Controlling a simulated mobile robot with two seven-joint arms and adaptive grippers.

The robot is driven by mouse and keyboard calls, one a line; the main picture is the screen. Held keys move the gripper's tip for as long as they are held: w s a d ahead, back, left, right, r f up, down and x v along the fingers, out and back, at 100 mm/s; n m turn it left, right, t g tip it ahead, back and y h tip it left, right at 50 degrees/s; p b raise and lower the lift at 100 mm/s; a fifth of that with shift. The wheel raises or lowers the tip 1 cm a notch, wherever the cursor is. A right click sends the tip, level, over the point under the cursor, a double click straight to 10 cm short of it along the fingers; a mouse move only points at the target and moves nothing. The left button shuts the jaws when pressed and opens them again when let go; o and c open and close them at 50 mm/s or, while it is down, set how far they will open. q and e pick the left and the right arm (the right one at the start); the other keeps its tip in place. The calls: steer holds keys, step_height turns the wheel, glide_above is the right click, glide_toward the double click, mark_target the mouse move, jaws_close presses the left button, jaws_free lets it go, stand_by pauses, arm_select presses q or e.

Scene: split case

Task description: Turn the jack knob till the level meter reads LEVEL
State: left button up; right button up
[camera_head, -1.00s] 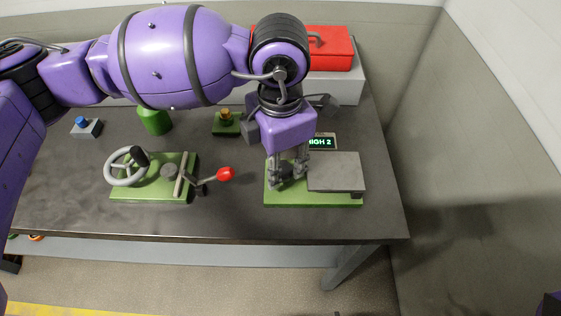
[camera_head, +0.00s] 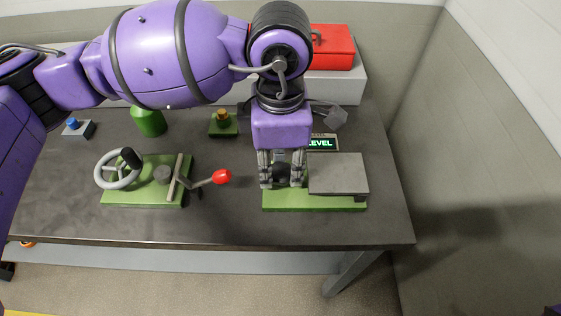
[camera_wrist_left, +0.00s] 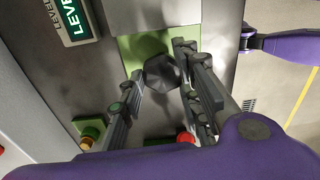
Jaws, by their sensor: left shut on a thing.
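The level meter (camera_head: 322,143) stands behind the jack and its screen reads LEVEL in green letters. Part of the same screen shows in the left wrist view (camera_wrist_left: 72,18). The jack has a green base (camera_head: 315,203) and a flat grey plate (camera_head: 338,173) on its right side. My left gripper (camera_head: 282,184) points down at the left end of the base. Its fingers are shut on the dark faceted jack knob (camera_wrist_left: 162,73), which is mostly hidden by them in the head view.
Left of the jack, a green fixture (camera_head: 150,198) carries a grey handwheel (camera_head: 118,168) and a red-knobbed lever (camera_head: 221,177). A green can (camera_head: 148,122), small button boxes and a red toolbox (camera_head: 333,47) on a grey block stand behind. The table's front strip is clear.

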mark_target(280, 167)
arm_select(q)
steer(key=shift+w+r, duration=0.25)
steer(key=shift+w, duration=0.15)
steer(key=o, duration=1)
steer(key=shift+o, duration=0.2)
steer(key=shift+f, duration=0.15)
steer(key=shift+s, duration=0.15)
step_height(280, 167, up, 12)
